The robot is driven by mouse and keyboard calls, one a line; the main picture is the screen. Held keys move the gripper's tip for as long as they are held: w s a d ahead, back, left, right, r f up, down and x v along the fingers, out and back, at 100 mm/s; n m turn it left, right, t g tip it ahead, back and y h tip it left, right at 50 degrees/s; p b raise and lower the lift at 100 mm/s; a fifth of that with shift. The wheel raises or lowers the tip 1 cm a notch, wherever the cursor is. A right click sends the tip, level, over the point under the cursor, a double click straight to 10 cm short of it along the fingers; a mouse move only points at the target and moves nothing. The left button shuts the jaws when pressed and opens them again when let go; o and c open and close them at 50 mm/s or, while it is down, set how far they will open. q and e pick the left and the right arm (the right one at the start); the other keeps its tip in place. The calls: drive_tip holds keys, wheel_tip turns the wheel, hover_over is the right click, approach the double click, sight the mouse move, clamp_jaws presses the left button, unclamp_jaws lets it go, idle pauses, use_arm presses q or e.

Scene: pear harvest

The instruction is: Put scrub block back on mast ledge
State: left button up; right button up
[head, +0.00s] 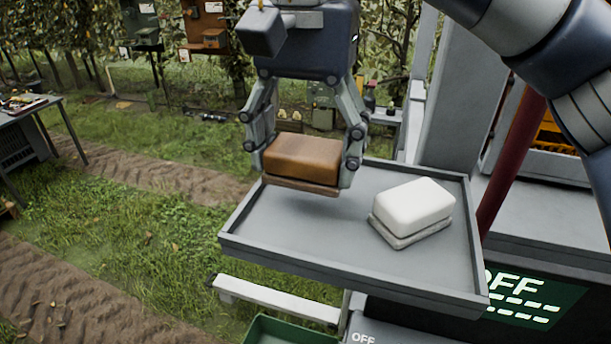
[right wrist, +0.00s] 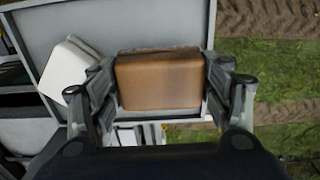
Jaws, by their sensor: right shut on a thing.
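A brown block (head: 303,159) with a darker base layer is between the fingers of my right gripper (head: 304,165). The gripper is shut on it, one finger against each end, and it is level over the left part of a grey tray-like ledge (head: 350,277). A shadow shows below it; it seems slightly above the surface. In the right wrist view the brown block (right wrist: 160,80) fills the gap between the fingers. A white block (head: 413,203) on a grey base rests on the right half of the ledge. My left gripper is not in view.
The ledge has a raised rim. A grey column (head: 461,90) and a dark red post (head: 512,165) stand at its right. A dark panel reading OFF (head: 525,300) is below right. A table with tools (head: 30,104) stands far left. Grass and soil lie left.

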sight(306, 175)
drive_tip(key=f, duration=0.3)
drive_tip(key=shift+w+f, duration=0.2)
drive_tip(key=shift+w, duration=0.05)
drive_tip(key=shift+s+f, duration=0.1)
drive_tip(key=shift+f, duration=0.25)
drive_tip(key=o, duration=1)
drive_tip(key=shift+r, duration=0.35)
wheel_tip(306, 175, up, 10)
drive_tip(key=shift+r+p, duration=0.1)
drive_tip(key=shift+p, duration=0.6)
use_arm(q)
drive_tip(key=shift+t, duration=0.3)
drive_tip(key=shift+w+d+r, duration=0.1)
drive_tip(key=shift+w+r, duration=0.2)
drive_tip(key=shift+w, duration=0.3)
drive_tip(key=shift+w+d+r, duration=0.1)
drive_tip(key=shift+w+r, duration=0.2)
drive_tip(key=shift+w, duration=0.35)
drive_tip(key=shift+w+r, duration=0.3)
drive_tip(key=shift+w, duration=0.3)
use_arm(e)
drive_tip(key=shift+r, duration=0.75)
drive_tip(key=shift+f, duration=0.1)
